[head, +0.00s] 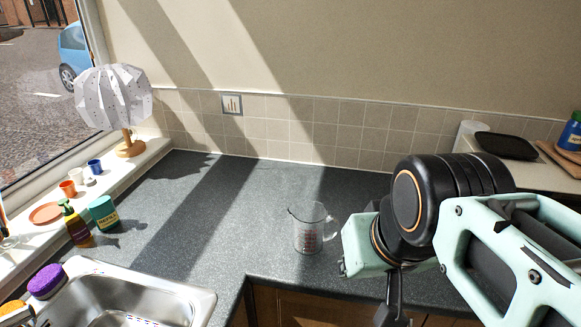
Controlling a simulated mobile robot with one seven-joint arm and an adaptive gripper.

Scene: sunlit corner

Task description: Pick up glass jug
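The glass jug (309,236) is a clear measuring jug with red markings. It stands upright on the dark grey countertop (262,200), near the front edge by the inner corner. My gripper (392,312) shows only in part at the bottom, to the right of the jug and apart from it. It is a dark shape below the mint-green and black arm links. Its fingertips are not clearly seen, so I cannot tell whether it is open or shut.
A steel sink (190,300) lies at the lower left. A white lamp (113,98) and small cups line the windowsill. A black tray (506,146) lies at the right. The counter behind the jug is clear.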

